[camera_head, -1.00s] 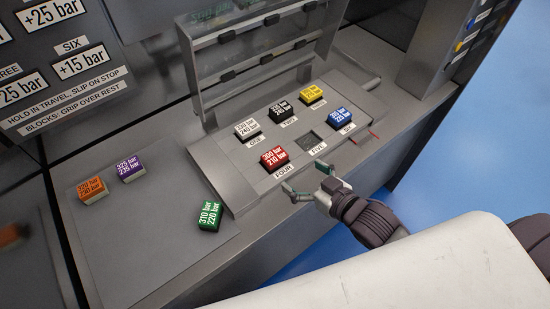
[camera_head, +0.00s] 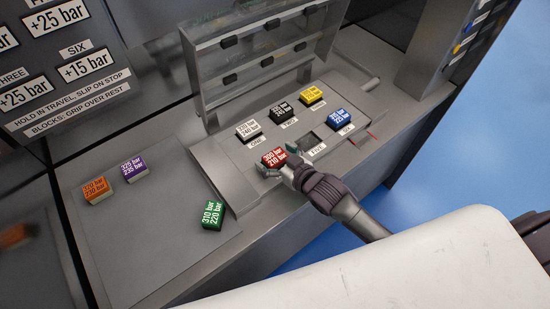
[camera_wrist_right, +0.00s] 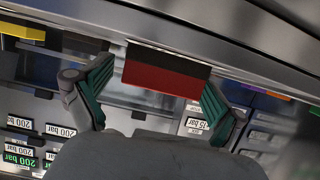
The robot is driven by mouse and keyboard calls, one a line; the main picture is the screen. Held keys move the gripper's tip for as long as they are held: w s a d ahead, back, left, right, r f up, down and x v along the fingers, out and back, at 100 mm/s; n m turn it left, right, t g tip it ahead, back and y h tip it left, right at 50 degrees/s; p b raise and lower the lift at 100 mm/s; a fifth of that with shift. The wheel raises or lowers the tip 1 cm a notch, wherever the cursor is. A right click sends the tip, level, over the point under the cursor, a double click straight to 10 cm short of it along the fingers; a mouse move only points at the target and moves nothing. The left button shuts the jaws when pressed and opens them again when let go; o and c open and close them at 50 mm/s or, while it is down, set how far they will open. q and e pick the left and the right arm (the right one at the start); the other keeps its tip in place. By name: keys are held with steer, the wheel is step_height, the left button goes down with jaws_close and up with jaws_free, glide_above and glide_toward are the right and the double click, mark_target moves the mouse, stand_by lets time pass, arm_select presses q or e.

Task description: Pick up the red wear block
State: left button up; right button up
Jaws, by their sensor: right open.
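The red wear block (camera_head: 273,156) sits at position FOUR on the raised grey panel (camera_head: 222,172), its top label reading 300 bar and 210 bar. My right gripper (camera_head: 277,160) is open at the block, its fingers to either side of it. In the right wrist view the red block (camera_wrist_right: 165,74) shows between the two green-padded fingertips of the gripper (camera_wrist_right: 150,85). Whether the pads touch it cannot be told. The gripper covers the FOUR label in the head view. My left gripper is not in view.
White (camera_head: 247,129), black (camera_head: 281,112), yellow (camera_head: 312,95) and blue (camera_head: 338,117) blocks sit on the panel around an empty FIVE slot (camera_head: 313,140). A raised clear cover (camera_head: 262,58) stands behind. Green (camera_head: 212,215), purple (camera_head: 133,168) and orange (camera_head: 97,189) blocks lie on the left counter.

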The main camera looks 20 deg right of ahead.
steer(key=c, duration=1.3)
steer(key=shift+r, duration=0.1)
